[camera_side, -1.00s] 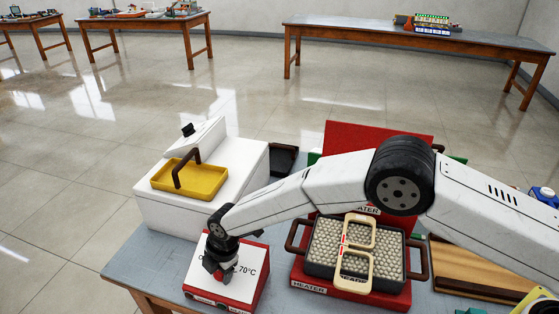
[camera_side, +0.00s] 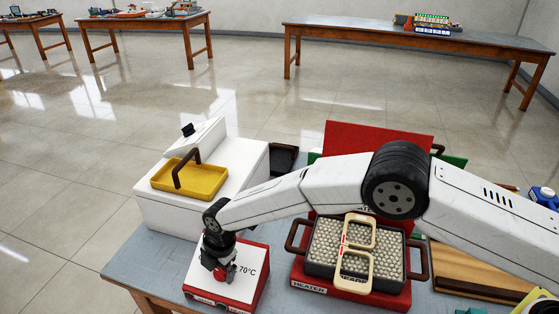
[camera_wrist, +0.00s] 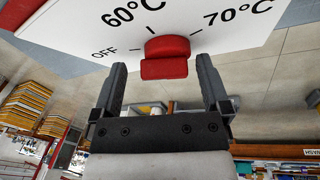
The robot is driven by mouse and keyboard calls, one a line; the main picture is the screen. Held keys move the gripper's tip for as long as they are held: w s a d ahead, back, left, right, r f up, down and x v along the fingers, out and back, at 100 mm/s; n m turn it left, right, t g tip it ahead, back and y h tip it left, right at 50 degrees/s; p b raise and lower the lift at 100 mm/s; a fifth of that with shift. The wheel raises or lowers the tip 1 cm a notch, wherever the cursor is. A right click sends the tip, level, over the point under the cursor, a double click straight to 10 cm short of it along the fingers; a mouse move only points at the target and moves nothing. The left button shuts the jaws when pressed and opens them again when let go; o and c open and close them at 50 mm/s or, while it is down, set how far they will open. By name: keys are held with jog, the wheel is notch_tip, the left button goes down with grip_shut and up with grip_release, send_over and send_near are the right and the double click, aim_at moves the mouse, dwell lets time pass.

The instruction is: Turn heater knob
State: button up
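The red heater knob (camera_wrist: 166,57) sits on a white panel (camera_wrist: 245,30) printed OFF, 60°C and 70°C. In the wrist view my gripper (camera_wrist: 160,68) is open, with one black finger on each side of the knob and visible gaps between. In the side view my gripper (camera_side: 222,262) is over the top of the small red-and-white heater box (camera_side: 245,288), close to the red knob (camera_side: 231,272). From the side, the gripper partly covers the panel and knob, and contact cannot be told.
A white machine with a yellow tray (camera_side: 190,180) stands behind the knob box. To the right is a red heater (camera_side: 308,287) holding a dark pan of pale beads with a cream eyeglass frame (camera_side: 353,275) on it. The table's front-left edge is near the knob box.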

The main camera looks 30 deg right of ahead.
jog(key=shift+s, duration=0.1)
jog(key=shift+r, duration=0.1)
jog(key=shift+r, duration=0.15)
jog(key=shift+s+d+r, duration=0.1)
jog(key=shift+d+r, duration=0.1)
jog(key=shift+r, duration=1)
jog(key=shift+s+d+r, duration=0.1)
jog(key=shift+d+r, duration=0.1)
jog(key=shift+r, duration=1)
jog(key=shift+s+d+r, duration=0.1)
jog(key=shift+d+r, duration=0.1)
jog(key=shift+r, duration=1)
jog(key=shift+d, duration=0.1)
